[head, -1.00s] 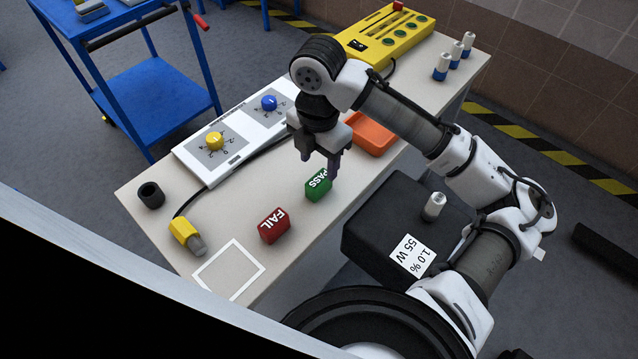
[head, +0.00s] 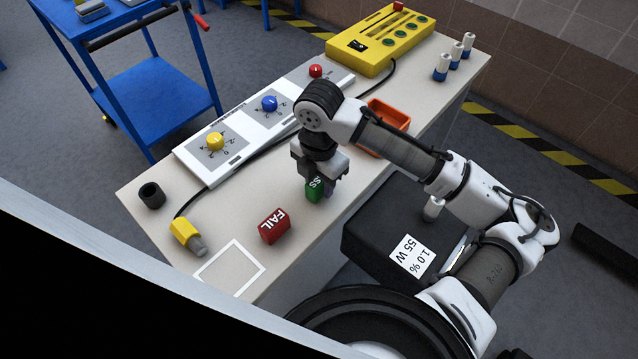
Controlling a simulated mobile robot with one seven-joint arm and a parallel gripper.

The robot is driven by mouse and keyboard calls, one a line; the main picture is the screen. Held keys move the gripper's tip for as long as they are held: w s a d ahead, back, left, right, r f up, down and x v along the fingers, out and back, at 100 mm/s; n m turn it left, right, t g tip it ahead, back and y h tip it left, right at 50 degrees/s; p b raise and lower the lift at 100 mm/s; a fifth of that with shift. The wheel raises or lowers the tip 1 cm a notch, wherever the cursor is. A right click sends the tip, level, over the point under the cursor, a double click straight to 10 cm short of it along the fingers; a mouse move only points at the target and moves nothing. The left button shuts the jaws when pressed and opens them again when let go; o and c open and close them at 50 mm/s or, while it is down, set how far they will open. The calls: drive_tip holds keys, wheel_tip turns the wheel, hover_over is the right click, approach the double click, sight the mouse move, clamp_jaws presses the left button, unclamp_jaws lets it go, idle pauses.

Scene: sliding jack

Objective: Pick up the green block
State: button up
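The green block (head: 314,190), lettered PASS, stands on the pale table (head: 340,230). Only its left part shows, with the letters "SS" visible. My gripper (head: 320,185) points down right over the block, and its fingers reach down to the block's level. The fingers and hand cover the block's upper and right parts. I cannot tell whether the fingers are closed on it. The block appears to rest on the table.
A red block (head: 275,226) lettered FAIL stands just left of the green one. An orange bin (head: 389,114) lies behind my wrist. A white panel with knobs (head: 215,158) runs along the back. A white square outline (head: 229,268) marks the front left.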

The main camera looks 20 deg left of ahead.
drive_tip(key=c, duration=0.7)
wheel_tip(320, 180, up, 20)
drive_tip(key=shift+p, duration=0.35)
